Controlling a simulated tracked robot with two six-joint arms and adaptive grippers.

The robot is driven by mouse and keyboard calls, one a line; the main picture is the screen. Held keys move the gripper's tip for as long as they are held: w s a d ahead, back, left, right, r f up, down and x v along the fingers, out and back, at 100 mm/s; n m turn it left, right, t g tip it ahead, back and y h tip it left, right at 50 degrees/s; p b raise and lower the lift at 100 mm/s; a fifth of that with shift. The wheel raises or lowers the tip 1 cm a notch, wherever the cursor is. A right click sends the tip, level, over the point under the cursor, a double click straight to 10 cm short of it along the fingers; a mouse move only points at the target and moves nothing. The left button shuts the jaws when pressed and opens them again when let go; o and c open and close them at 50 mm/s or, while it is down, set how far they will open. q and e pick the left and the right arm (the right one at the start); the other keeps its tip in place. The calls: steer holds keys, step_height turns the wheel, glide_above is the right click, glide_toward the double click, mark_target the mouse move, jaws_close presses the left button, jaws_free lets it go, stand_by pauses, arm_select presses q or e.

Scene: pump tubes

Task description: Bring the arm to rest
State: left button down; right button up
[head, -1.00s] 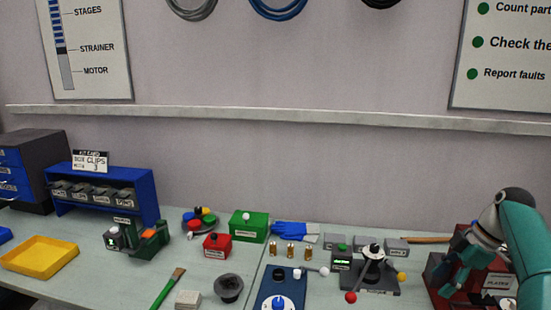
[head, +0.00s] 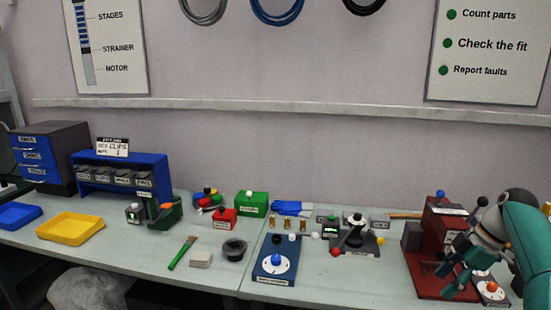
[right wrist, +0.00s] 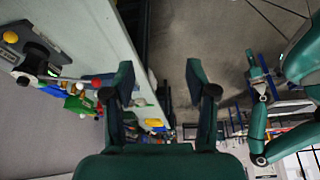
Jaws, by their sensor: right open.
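My right gripper (head: 456,281) is at the right of the head view, in front of the dark red machine (head: 429,250), fingers pointing down and left. In the right wrist view my right gripper (right wrist: 160,88) has its two dark-tipped fingers wide apart, with nothing between them. The bench (right wrist: 100,28) lies beyond and to the left of the fingers there. My left gripper does not show in the head view.
A small base with an orange knob (head: 494,289) is close to the right gripper. The black lever device (head: 355,234), blue dial plate (head: 277,260), green box (head: 251,204) and yellow tray (head: 70,229) stand farther left. The front of the bench has bare patches.

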steer(key=a+f+m, duration=0.4)
steer(key=a+f, duration=0.3)
steer(key=f, duration=0.6)
steer(key=a+f+m, duration=0.4)
steer(key=a+f, duration=0.4)
steer(key=f, duration=0.5)
steer(key=s+a+f+m+g, duration=0.1)
steer(key=s+a+f+m, duration=0.3)
steer(key=s+a+f, duration=0.5)
steer(key=s+a+m, duration=0.2)
steer(key=s, duration=0.6)
steer(key=s+a+f+m, duration=0.1)
steer(key=s+a+m, duration=0.1)
steer(key=s, duration=0.7)
steer(key=shift+a+f, duration=0.3)
steer(key=shift+a, duration=0.5)
